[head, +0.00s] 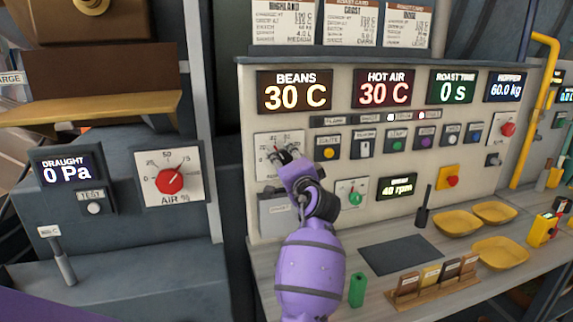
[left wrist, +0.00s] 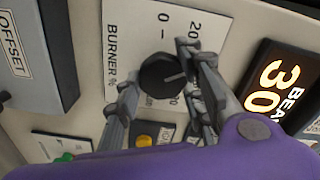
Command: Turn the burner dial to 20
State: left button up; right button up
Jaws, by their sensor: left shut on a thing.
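The burner dial is a black round knob (left wrist: 163,73) with a white pointer line, on a white scale plate (left wrist: 125,35) marked "BURNER %". In the left wrist view the pointer points right, towards my finger; the numbers 0 and 20 show at the top, and part of the scale is covered. In the head view the plate (head: 266,140) shows below the beans display, with the dial mostly hidden. My left gripper (head: 286,154) has its fingers on either side of the dial, shut on it (left wrist: 157,69). My right gripper is not in view.
Displays for beans (head: 294,90) and hot air (head: 384,88) sit above, with a row of buttons (head: 396,140) to the right. A second dial (head: 351,192) is just right of my wrist. Below, the counter holds yellow bowls (head: 458,222) and a green cylinder (head: 357,290).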

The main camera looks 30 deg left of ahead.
pick_arm(q)
jog(key=n, duration=0.2)
jog(key=f+n+b, duration=0.1)
jog(key=n, duration=0.2)
jog(key=shift+w+d, duration=0.1)
dwell(0.4)
jog(key=o, duration=1.1)
jog(key=shift+r, duration=0.35)
jog(key=shift+d+n, duration=0.1)
jog(key=shift+n, duration=0.2)
jog(key=v, duration=1.2)
